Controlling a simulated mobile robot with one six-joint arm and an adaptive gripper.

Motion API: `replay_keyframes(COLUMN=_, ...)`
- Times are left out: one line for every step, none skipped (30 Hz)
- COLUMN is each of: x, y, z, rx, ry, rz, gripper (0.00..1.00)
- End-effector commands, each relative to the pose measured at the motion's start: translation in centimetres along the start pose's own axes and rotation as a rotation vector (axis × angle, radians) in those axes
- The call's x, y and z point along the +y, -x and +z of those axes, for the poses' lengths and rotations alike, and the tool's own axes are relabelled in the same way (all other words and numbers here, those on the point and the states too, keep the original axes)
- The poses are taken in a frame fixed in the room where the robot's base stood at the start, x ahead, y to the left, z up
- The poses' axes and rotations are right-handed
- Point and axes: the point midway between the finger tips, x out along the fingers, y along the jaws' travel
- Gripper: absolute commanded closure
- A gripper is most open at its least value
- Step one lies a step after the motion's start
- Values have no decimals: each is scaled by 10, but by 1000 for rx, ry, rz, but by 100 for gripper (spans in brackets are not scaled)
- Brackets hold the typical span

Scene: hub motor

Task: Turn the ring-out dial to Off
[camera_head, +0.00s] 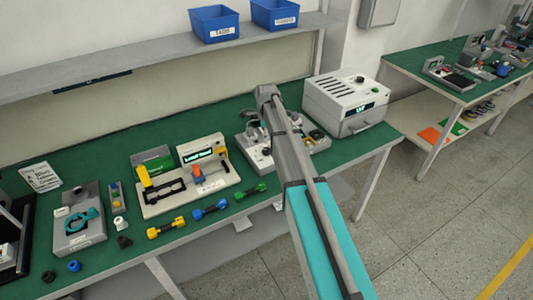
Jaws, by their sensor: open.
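A white bench unit (340,106) with dark slots and a small lit green display stands at the right end of the green bench. A small black knob (360,79) sits on its top. I cannot read its marks, nor tell whether it is the ring-out dial. A grey-white fixture (257,158) stands left of the unit, partly covered by my arm, and any dial there is too small to make out. My gripper (256,128) is above this fixture, mostly hidden by my arm links. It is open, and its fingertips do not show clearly.
Left of the fixture is a cream test stand (160,207) with an orange part and displays. Yellow, blue and green dumbbell-shaped pieces (210,210) lie near the front edge. A grey fixture with a teal part (80,230) is further left. Two blue bins (215,24) sit on the shelf.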

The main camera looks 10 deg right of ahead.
Motion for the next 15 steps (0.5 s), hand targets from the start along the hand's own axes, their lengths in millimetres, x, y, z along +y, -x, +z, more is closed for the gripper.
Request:
replay_keyframes(x=0, y=-8, z=0, rx=0, ry=0, rz=0, gripper=10)
replay_keyframes(x=0, y=-10, z=0, rx=0, ry=0, rz=0, gripper=10)
replay_keyframes(x=0, y=-13, z=0, rx=0, ry=0, rz=0, gripper=10)
replay_keyframes(x=0, y=-16, z=0, rx=0, ry=0, rz=0, gripper=10)
replay_keyframes(x=0, y=-18, z=0, rx=0, ry=0, rz=0, gripper=10)
replay_keyframes(x=0, y=-21, z=0, rx=0, ry=0, rz=0, gripper=10)
replay_keyframes(x=0, y=-23, z=0, rx=0, ry=0, rz=0, gripper=10)
replay_keyframes(x=0, y=-25, z=0, rx=0, ry=0, rz=0, gripper=10)
replay_keyframes(x=0, y=-28, z=0, rx=0, ry=0, rz=0, gripper=10)
replay_keyframes(x=0, y=-31, z=0, rx=0, ry=0, rz=0, gripper=10)
replay_keyframes(x=0, y=-33, z=0, rx=0, ry=0, rz=0, gripper=10)
replay_keyframes(x=0, y=-36, z=0, rx=0, ry=0, rz=0, gripper=10)
replay_keyframes(x=0, y=-38, z=0, rx=0, ry=0, rz=0, gripper=10)
replay_keyframes(x=0, y=-40, z=0, rx=0, ry=0, rz=0, gripper=10)
replay_keyframes(x=0, y=-43, z=0, rx=0, ry=0, rz=0, gripper=10)
